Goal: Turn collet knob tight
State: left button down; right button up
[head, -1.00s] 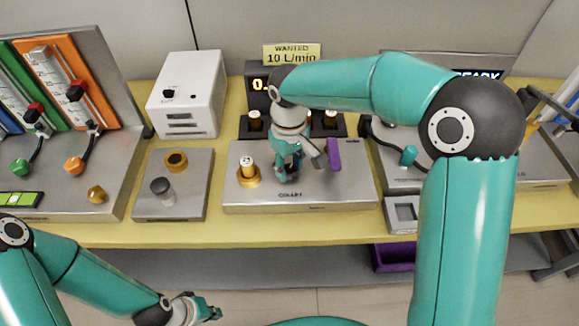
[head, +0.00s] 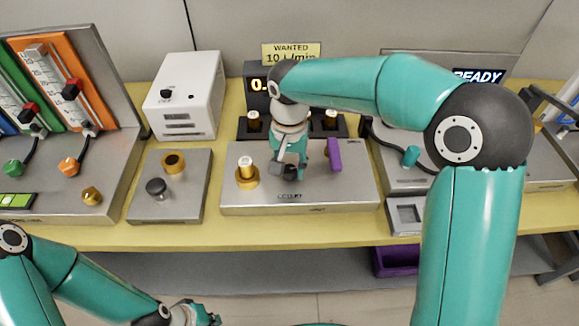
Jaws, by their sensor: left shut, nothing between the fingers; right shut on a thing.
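The collet block (head: 235,205) is a grey metal plate on the yellow bench, with a label on its front part. My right gripper (head: 290,168) points down over the middle of the block. It is shut on a dark knob (head: 290,173), which the fingers and wrist largely hide. A brass fitting with a white top (head: 247,173) stands left of the gripper on the same block. A purple lever (head: 335,154) stands upright to its right. My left gripper (head: 207,317) is shut and empty, low in front of the bench at the bottom edge.
Behind the block is a display (head: 257,84) under a "WANTED 10 L/min" sign (head: 291,53). A plate with a black knob (head: 190,197) and a white box (head: 188,105) stand to the left. A grey unit reading "READY" (head: 478,76) is partly behind my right arm.

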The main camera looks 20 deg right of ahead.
aim_at(290, 168)
jog(key=shift+w+r+m, duration=0.15)
jog(key=shift+m, duration=0.75)
jog(key=o, duration=1.1)
jog(key=shift+o, duration=0.2)
notch_tip(290, 168, up, 12)
jog(key=shift+d+f, duration=0.1)
jog(key=shift+f, duration=0.1)
